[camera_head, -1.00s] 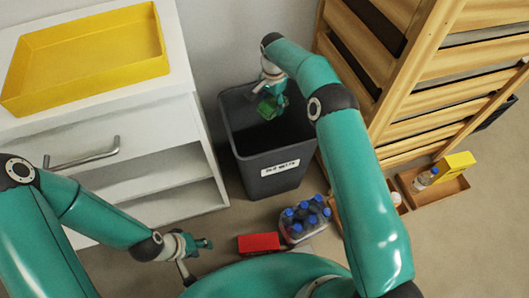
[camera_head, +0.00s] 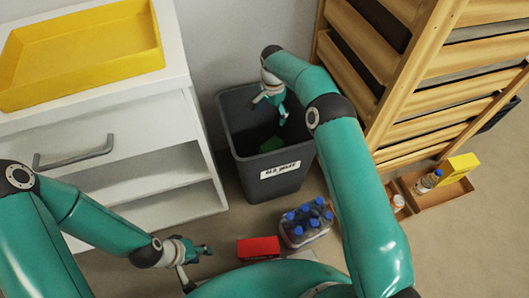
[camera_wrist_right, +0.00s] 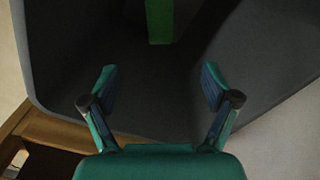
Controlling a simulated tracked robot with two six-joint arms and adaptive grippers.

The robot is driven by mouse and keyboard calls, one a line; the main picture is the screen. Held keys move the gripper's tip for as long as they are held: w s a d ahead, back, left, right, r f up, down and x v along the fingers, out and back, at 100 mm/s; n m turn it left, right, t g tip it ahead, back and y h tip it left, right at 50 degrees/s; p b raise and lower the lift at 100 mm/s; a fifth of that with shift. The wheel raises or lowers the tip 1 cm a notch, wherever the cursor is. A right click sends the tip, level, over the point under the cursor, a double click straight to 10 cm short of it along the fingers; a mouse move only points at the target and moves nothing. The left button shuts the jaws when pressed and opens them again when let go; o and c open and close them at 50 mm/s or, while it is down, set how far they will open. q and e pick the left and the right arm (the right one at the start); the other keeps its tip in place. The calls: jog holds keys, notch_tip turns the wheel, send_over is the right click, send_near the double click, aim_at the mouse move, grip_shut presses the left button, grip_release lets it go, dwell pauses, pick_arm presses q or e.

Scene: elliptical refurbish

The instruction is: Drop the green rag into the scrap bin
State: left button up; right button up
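The green rag (camera_head: 271,144) is inside the dark grey scrap bin (camera_head: 272,163), below the rim and apart from my gripper. It also shows in the right wrist view (camera_wrist_right: 159,20), cut off by the top edge. My right gripper (camera_head: 270,107) is over the bin's opening, open and empty; the right wrist view shows its two fingers (camera_wrist_right: 159,90) spread apart with nothing between them. My left gripper (camera_head: 205,250) is low at the left, in front of the white cabinet, away from the bin. Its fingers are too small to read.
A white cabinet (camera_head: 195,185) with a yellow tray (camera_head: 85,60) on top stands left of the bin. A wooden slatted rack (camera_head: 420,75) stands at the right. A red box (camera_head: 258,247) and a pack of blue-capped bottles (camera_head: 305,222) sit on the floor in front.

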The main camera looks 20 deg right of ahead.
notch_tip(320, 180, up, 12)
dwell(0.8)
jog(key=shift+f, duration=0.1)
dwell(0.3)
